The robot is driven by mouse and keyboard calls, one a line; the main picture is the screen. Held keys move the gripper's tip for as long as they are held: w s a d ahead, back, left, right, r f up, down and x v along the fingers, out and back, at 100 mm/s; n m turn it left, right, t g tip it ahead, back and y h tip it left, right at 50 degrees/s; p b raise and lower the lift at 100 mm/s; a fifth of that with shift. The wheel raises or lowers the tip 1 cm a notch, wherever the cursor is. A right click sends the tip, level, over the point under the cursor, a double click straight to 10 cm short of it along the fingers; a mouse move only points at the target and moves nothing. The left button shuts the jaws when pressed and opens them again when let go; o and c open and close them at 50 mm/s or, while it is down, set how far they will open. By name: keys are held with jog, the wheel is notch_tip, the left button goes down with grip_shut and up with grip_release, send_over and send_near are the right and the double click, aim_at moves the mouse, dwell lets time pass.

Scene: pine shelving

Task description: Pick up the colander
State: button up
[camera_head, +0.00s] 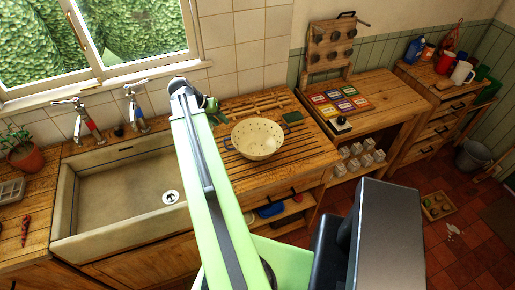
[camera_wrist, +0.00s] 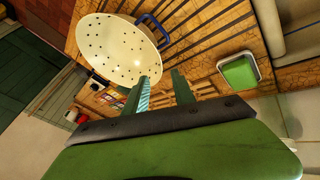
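The cream colander (camera_head: 257,139) with dark holes sits upright on the slatted wooden drainboard right of the sink. A blue handle shows at its left side. In the wrist view the colander (camera_wrist: 112,48) fills the upper left, with its blue handle (camera_wrist: 155,28) at its right edge. My gripper (camera_head: 214,110) is above the back left of the drainboard, left of the colander and apart from it. In the wrist view my gripper (camera_wrist: 163,85) has its two green fingers spread with nothing between them.
The sink (camera_head: 120,190) with two taps lies to the left. A small green item (camera_head: 292,118) lies right of the colander. Coloured cards (camera_head: 340,101) and a wooden rack (camera_head: 331,48) stand farther right. A green square dish (camera_wrist: 238,71) shows right of the fingers in the wrist view.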

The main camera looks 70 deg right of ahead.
jog(key=b, duration=0.6)
send_near(241, 137)
jog(key=f, duration=0.1)
jog(key=b+x, duration=0.5)
jog(key=x, duration=0.1)
jog(key=shift+d, duration=0.1)
jog(key=shift+r, duration=0.15)
grip_shut()
dwell(0.5)
